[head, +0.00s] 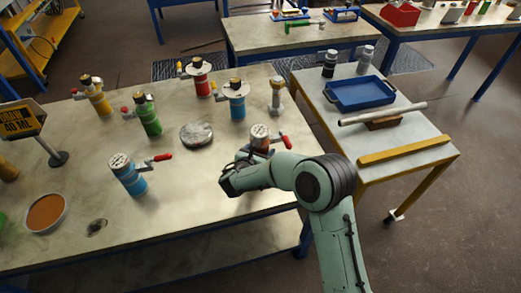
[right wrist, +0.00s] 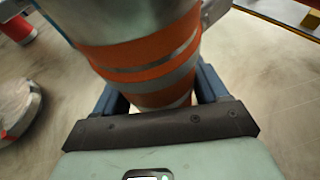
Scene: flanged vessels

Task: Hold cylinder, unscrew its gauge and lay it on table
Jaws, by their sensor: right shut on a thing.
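A cylinder (head: 261,137) with a pale round top and a red side handle (head: 286,141) stands near the right edge of the large table (head: 180,215). In the right wrist view the cylinder (right wrist: 145,62) shows orange and grey bands. My right gripper (right wrist: 158,90) has its dark blue fingers on either side of it and is shut on it. In the head view my right gripper (head: 245,168) reaches it from the front, and my arm hides its lower part. I cannot make out a gauge on the cylinder. My left gripper is out of view.
Several other vessels, including a blue one (head: 128,175) and a green one (head: 148,116), stand on the table. A round grey disc (head: 197,135) and a bowl (head: 46,213) lie there too. A side table holds a blue tray (head: 360,93). The front middle tabletop is clear.

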